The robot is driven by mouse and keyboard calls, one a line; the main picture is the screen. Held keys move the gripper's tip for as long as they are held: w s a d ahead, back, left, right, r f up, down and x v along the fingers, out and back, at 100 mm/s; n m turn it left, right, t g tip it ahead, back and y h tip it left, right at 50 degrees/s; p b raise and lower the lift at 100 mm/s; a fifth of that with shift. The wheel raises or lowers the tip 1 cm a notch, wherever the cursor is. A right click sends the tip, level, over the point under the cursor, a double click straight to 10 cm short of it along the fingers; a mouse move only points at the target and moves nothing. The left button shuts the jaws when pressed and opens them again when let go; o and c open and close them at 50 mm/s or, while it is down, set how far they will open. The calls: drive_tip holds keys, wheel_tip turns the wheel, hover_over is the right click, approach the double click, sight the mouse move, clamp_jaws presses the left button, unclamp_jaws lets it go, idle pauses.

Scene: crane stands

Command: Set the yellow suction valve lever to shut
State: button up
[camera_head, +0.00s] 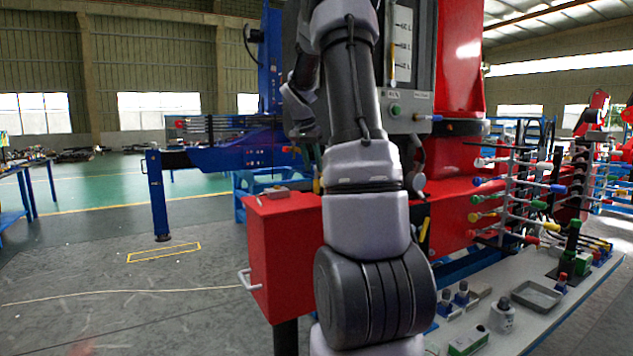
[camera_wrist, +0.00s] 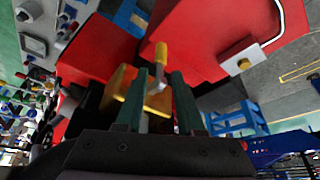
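In the wrist view a yellow lever (camera_wrist: 161,54) with a grey metal lower end stands between and just beyond the two dark green fingers of my gripper (camera_wrist: 159,76). The fingers are apart, with a gap around the lever's lower part. I cannot tell whether either finger touches it. An orange-yellow block (camera_wrist: 124,82) sits beside and partly behind the left finger. In the head view my arm covers the middle, and my gripper cannot be made out. A small yellow handle (camera_head: 425,229) shows right of my arm; I cannot tell whether it is the same lever.
A red box (camera_head: 285,250) with a side handle stands left of my arm; red housing (camera_wrist: 215,35) also fills the wrist view's top. At the right are a rack of coloured levers (camera_head: 515,195) and a bench (camera_head: 575,295) with small parts. Floor at the left is mostly clear.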

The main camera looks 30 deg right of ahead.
sight(316, 175)
drive_tip(key=x, duration=0.6)
drive_tip(key=shift+w+f, duration=0.1)
drive_tip(key=shift+f, duration=0.1)
drive_tip(key=shift+c, duration=0.4)
clamp_jaws()
drive_tip(key=shift+r, duration=0.1)
idle(0.7)
